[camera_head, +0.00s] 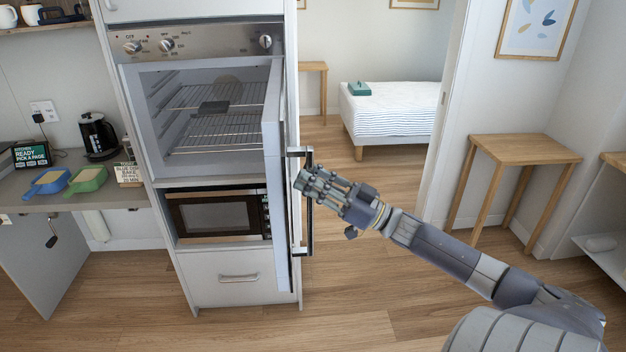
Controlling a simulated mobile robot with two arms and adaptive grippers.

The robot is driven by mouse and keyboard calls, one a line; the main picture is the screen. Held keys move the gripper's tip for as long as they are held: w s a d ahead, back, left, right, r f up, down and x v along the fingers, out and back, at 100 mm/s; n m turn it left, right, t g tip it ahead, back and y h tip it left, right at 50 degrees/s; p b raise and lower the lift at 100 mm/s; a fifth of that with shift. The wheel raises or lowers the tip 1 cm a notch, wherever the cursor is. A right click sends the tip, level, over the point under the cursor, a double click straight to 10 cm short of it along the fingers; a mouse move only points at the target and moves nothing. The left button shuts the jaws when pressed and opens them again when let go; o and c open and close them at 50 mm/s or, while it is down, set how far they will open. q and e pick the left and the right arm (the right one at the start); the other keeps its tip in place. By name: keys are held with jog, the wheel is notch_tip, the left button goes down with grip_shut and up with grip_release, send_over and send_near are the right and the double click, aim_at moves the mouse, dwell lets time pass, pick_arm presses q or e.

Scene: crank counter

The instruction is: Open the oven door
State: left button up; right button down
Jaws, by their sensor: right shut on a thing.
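The oven (215,110) is built into a tall white cabinet. Its door (274,165) is hinged on the right side and swung wide open, seen nearly edge-on. A long dark vertical handle (309,235) is on the door's outer side. My right gripper (305,182) is at the handle's upper part, shut on it; the fingers hide part of the handle. My left gripper is out of view.
A microwave (217,214) and a drawer (238,280) are below the oven. A small wooden table (525,149) stands at right. The floor near the door is clear.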

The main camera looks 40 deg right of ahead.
jog(key=shift+r, duration=0.1)
jog(key=c, duration=1.4)
grip_release()
jog(key=shift+c, duration=0.2)
jog(key=shift+w, duration=0.15)
jog(key=v, duration=1.2)
jog(key=shift+d, duration=0.1)
